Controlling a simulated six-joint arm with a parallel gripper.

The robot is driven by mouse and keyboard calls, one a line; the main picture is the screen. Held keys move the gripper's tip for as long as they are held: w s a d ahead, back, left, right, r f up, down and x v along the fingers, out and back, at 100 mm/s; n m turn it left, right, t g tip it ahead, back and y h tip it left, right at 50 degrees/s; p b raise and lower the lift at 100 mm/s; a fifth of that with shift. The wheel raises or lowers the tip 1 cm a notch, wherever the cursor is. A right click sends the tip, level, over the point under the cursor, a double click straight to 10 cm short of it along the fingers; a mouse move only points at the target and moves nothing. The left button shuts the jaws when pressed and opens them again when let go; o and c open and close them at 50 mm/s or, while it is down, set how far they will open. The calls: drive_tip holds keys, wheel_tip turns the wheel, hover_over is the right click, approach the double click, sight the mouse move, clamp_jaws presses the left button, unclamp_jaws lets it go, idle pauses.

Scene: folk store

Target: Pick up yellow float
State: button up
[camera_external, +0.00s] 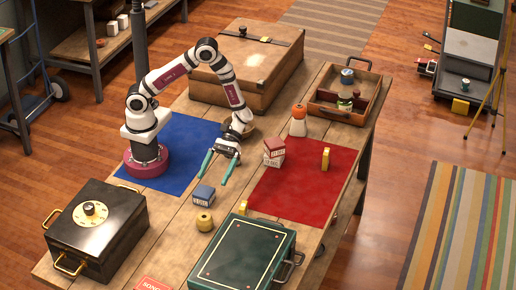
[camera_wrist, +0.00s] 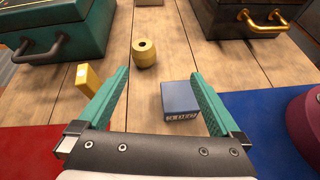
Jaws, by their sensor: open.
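The yellow float (camera_external: 204,221), a short rounded barrel with a dark hole in its top, stands on the bare wood beside a small blue box (camera_external: 203,195). In the wrist view the float (camera_wrist: 144,56) is beyond my fingertips, between their lines. My gripper (camera_external: 213,180), with teal fingers, is open and empty above the table. It also shows in the wrist view (camera_wrist: 159,74). The blue box (camera_wrist: 180,101) appears between the fingers, nearer the right one. It seems to lie below them.
A yellow block (camera_wrist: 89,80) is left of my left finger. A green case (camera_external: 243,258) and black safe (camera_external: 98,225) flank the float. Red and white boxes (camera_external: 274,150), an orange-topped bottle (camera_external: 299,121) and another yellow piece (camera_external: 326,158) stand around the red mat (camera_external: 295,195).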

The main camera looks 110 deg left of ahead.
sight(202, 230)
drive_tip(key=w+f+n, duration=0.1)
drive_tip(key=w+f+n+t, duration=0.1)
drive_tip(key=f, duration=0.1)
drive_tip(key=shift+n+t+h, duration=0.3)
drive_tip(key=shift+n+h, duration=0.1)
drive_tip(key=x, duration=1.5)
drive_tip(key=shift+d+r, duration=0.2)
drive_tip(key=shift+d, duration=0.05)
drive_tip(key=c, duration=1.4)
